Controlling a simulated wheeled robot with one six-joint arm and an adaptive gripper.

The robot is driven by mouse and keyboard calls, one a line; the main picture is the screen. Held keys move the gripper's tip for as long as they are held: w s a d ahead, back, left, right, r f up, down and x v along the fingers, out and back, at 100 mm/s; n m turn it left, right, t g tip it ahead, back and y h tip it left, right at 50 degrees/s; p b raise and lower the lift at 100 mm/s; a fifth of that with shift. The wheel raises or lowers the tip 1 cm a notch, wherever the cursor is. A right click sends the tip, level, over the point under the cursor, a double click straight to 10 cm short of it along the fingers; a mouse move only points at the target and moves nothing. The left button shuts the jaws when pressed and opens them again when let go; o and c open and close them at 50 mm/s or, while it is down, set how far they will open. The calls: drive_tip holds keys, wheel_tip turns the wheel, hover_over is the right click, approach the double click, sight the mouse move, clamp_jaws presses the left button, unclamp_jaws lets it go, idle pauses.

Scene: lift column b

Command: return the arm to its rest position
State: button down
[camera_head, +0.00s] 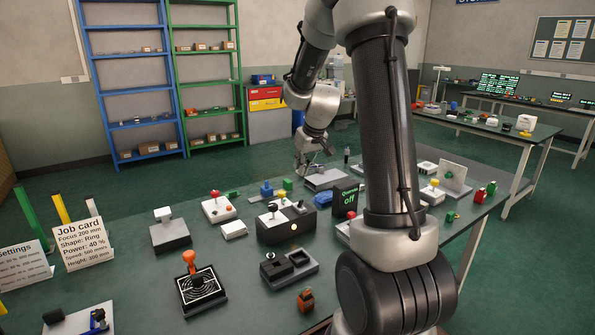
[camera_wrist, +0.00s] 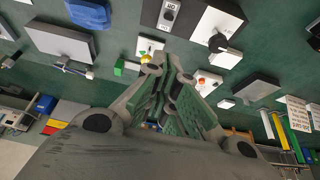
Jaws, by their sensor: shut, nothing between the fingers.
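My arm rises at the right of the head view and bends over the far side of the green-topped table (camera_head: 240,262). My gripper (camera_head: 303,174) hangs near the table's far edge, beside a grey flat-topped block (camera_head: 326,179). In the wrist view my gripper (camera_wrist: 172,95) shows its green-padded fingers together, with nothing held. Part of the table is hidden behind my arm.
Blue shelves (camera_head: 130,85) and green shelves (camera_head: 207,85) stand behind. Green floor lies beyond the table.

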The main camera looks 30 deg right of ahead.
idle(0.6)
drive_tip(key=s+a+f+m+g, duration=0.1)
drive_tip(key=s+a+m+g, duration=0.15)
drive_tip(key=s, duration=0.65)
drive_tip(key=s+a+r, duration=0.2)
drive_tip(key=s+r, duration=0.2)
drive_tip(key=s, duration=0.3)
drive_tip(key=s+a+r+n+t, duration=0.1)
drive_tip(key=s+a+r, duration=0.2)
drive_tip(key=s, duration=0.5)
drive_tip(key=s+a+r+n+t, duration=0.1)
drive_tip(key=s+a+r, duration=0.1)
drive_tip(key=s+r, duration=0.3)
drive_tip(key=shift+s+a+r, duration=0.25)
drive_tip(key=shift+s+a, duration=0.1)
drive_tip(key=shift+s, duration=0.8)
